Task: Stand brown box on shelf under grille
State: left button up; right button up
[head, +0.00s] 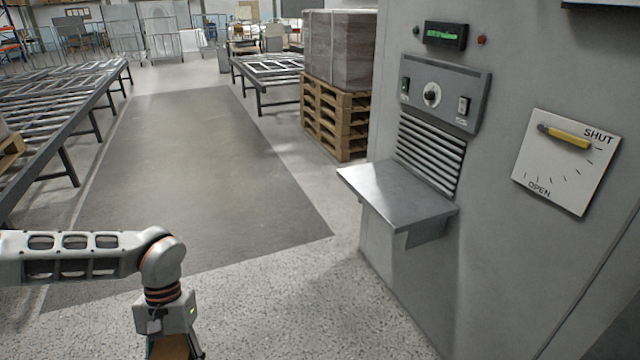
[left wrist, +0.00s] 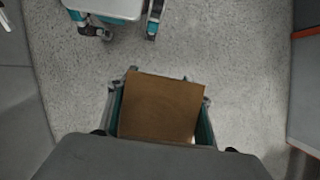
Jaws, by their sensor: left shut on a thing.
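The brown box (left wrist: 163,108) is between the fingers of my left gripper (left wrist: 160,125) in the left wrist view, its flat brown face showing. In the head view my left gripper (head: 173,334) hangs down at the bottom left, shut on the box (head: 172,349), of which only a small top part shows. The shelf (head: 398,190) is a bare grey metal ledge on the grey cabinet, right of and farther off than my gripper. The slatted grille (head: 430,154) is just above its back edge. My right gripper is not in view.
The cabinet (head: 500,250) fills the right side, with a control panel (head: 445,92) above the grille and a SHUT/OPEN dial plate (head: 565,165) to the right. A pallet with wrapped boxes (head: 338,50) stands behind the shelf. Floor between gripper and shelf is clear.

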aim_at(387, 193)
jog(key=i+z, duration=0.3)
jog(key=i, duration=0.2)
jog(key=i+j+z, duration=0.15)
jog(key=i+z, duration=0.15)
jog(key=i, duration=0.15)
